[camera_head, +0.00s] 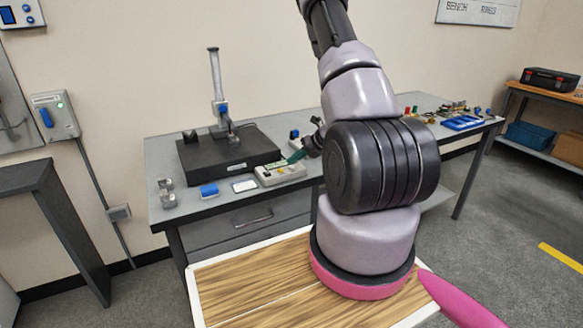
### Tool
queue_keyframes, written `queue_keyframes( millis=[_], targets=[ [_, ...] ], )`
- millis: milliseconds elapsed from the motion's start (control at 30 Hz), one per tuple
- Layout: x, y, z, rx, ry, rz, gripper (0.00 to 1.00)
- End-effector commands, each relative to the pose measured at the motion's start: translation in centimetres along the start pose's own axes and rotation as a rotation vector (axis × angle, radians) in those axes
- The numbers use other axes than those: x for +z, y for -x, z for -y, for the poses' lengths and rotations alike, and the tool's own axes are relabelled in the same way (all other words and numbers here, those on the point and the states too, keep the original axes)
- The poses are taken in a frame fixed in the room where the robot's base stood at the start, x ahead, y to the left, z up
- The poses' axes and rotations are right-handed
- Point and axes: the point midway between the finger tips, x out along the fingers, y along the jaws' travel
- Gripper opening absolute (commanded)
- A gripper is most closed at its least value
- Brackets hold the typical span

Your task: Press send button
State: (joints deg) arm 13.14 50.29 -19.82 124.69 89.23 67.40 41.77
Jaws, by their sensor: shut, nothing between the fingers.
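A small beige control box (279,174) lies on the grey bench, right of the black base plate. It has a greenish display and a small yellow-orange spot on its top face. The button labels are too small to read, so I cannot tell which is the send button. My gripper (298,156) is small in view, shut and empty, at the far end of my arm. It appears just above the back right of the box. I cannot tell whether it touches the box. My arm hides the bench to the right of it.
A black base plate (228,154) with an upright grey column (215,78) stands left of the box. A blue block (209,190) and a white card (244,186) lie near the front edge. Small parts and a blue tray (462,123) lie on the right of the bench.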

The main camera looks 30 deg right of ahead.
Motion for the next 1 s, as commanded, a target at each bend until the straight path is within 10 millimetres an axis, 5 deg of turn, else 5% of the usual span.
queue_keyframes(
  millis=[467, 1000],
  targets=[
    [0.5, 0.6, -0.5, 0.000, 0.002, 0.000, 0.00],
    [2.8, 3.8, -2.8, 0.000, 0.003, 0.000, 0.00]
  ],
)
